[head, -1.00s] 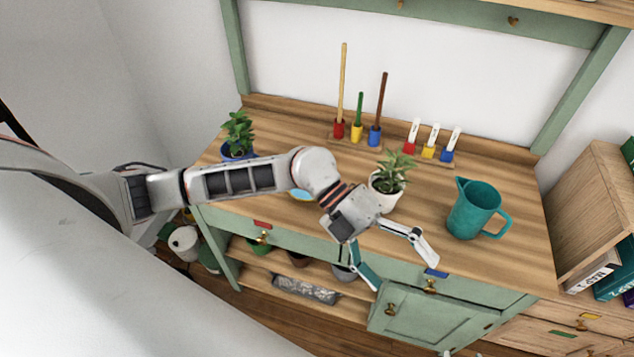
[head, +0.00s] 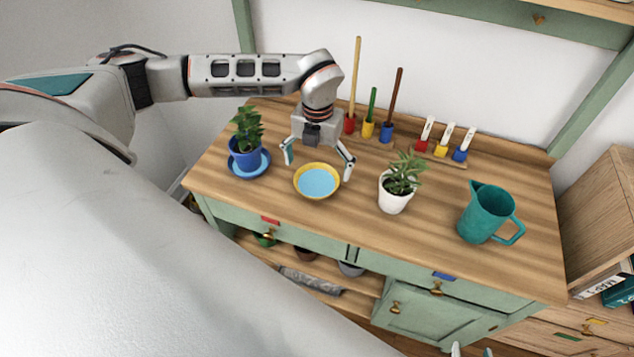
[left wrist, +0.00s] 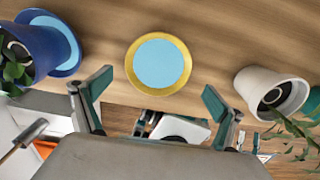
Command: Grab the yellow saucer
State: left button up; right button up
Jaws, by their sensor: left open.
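The yellow saucer (head: 317,194), with a light blue inside, lies on the wooden worktop near its front edge, left of the middle. It also shows whole and empty in the left wrist view (left wrist: 130,62). My left gripper (head: 318,161) is open and empty, just behind the saucer in the head view, with its fingers pointing down. In the left wrist view its two fingers (left wrist: 155,91) are spread to either side, and the saucer lies beyond their tips. They do not appear to touch it. Only small tips of what looks like my right gripper (head: 471,351) show at the bottom edge.
A plant in a blue pot (head: 245,158) on a blue saucer (head: 249,173) stands left. A plant in a white pot (head: 394,200) stands close on the right, then a teal jug (head: 487,213).

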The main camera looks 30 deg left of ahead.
aim_at(317, 184)
pick_arm(q)
jog(key=shift+w+a+f, duration=0.1)
jog(key=shift+a+f, duration=0.05)
jog(key=shift+f, duration=1)
jog(key=shift+w+a+f, duration=0.1)
jog(key=shift+f, duration=1.05)
jog(key=c, duration=1.2)
